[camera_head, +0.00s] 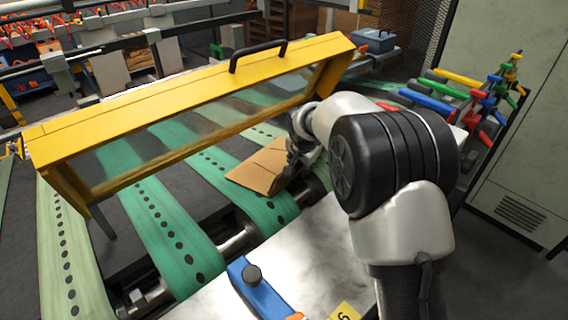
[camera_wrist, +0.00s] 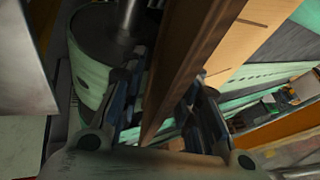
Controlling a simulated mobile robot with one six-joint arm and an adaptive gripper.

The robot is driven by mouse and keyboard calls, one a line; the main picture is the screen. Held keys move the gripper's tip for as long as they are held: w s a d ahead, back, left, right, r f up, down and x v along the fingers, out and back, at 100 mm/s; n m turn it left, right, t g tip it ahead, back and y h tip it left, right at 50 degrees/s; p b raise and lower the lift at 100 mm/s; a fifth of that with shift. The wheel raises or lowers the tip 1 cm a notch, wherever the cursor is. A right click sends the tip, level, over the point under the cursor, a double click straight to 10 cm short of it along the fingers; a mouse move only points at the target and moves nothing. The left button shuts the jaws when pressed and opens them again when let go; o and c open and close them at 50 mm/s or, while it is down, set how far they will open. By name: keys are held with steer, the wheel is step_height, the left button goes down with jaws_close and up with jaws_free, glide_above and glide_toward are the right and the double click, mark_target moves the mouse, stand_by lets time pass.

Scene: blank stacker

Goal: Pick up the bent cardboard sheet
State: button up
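The bent cardboard sheet (camera_head: 258,172) is light brown, with a fold across it. It lies tilted at the near ends of the green belts, by the roller. My gripper (camera_head: 298,158) is at its right end and hides part of it. In the wrist view, the sheet's lit face (camera_wrist: 243,38) is at the upper right. A darker brown strip of it runs down between the two fingers of my gripper (camera_wrist: 168,88). The fingers are on either side of this strip. Whether both press on it is too dark to tell.
A yellow guard frame (camera_head: 190,82) with a clear panel and black handle stands just behind the sheet. Green belts (camera_head: 160,220) with dark holes run beneath it. A blue bracket (camera_head: 256,288) sits on the metal plate in front. Coloured handles (camera_head: 430,100) are at right.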

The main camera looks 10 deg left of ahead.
jaws_close()
steer(key=shift+r, duration=0.15)
stand_by(0.5)
